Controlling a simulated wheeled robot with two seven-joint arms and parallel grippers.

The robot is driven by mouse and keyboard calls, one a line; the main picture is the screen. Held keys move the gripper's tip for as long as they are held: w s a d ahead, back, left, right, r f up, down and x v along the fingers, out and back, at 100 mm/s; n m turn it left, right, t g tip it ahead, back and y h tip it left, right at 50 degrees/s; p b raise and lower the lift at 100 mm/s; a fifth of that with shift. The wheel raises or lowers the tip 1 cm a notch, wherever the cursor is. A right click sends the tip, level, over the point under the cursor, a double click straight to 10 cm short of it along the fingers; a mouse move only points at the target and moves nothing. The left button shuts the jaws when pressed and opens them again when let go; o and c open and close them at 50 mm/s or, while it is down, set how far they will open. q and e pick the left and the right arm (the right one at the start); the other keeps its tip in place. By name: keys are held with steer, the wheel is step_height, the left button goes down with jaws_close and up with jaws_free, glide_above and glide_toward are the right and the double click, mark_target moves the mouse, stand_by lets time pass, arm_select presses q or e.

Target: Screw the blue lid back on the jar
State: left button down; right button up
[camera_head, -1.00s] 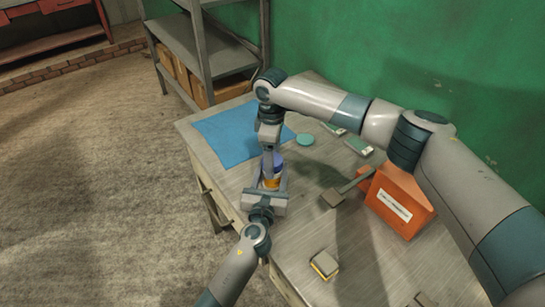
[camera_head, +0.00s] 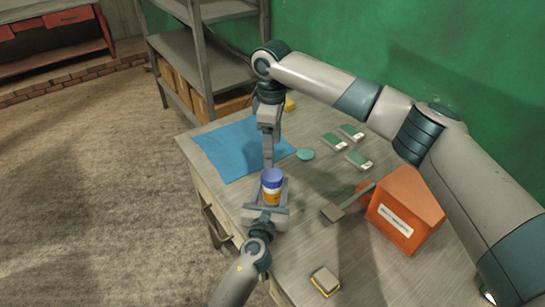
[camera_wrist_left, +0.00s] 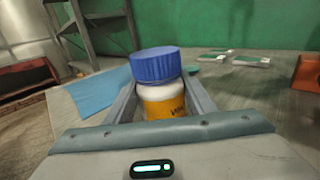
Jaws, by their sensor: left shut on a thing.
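The jar is white with an orange label (camera_head: 271,196) and stands upright between the fingers of my left gripper (camera_head: 267,200). The left gripper is shut on the jar's body. The blue lid (camera_head: 272,178) sits on top of the jar. In the left wrist view the lid (camera_wrist_left: 155,65) looks about level above the white shoulder and orange label (camera_wrist_left: 163,104); how tightly it is seated cannot be told. My right gripper (camera_head: 268,164) points down just behind and above the lid, apart from it as far as I see. Its finger gap is not clear.
A blue mat (camera_head: 232,148) lies on the table behind the jar. A teal disc (camera_head: 305,154) and several green-and-white boxes (camera_head: 333,141) lie to the right. An orange box (camera_head: 405,205), a grey-headed tool (camera_head: 334,212) and a small sponge-like block (camera_head: 325,281) occupy the right side.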

steer(key=shift+r, duration=0.85)
arm_select(q)
steer(key=c, duration=0.7)
jaws_free()
steer(key=shift+c, duration=0.2)
steer(key=s+a, duration=0.1)
steer(key=s, duration=0.4)
steer(key=s+b, duration=0.1)
steer(key=s, duration=0.4)
steer(key=s+a, duration=0.1)
steer(key=s, duration=0.5)
steer(key=shift+a+f+b, duration=0.15)
steer(key=shift+a+b, duration=0.2)
steer(key=shift+s+a, duration=0.1)
steer(key=shift+s, duration=0.5)
arm_select(e)
steer(key=shift+f, duration=0.95)
steer(key=shift+f, duration=0.1)
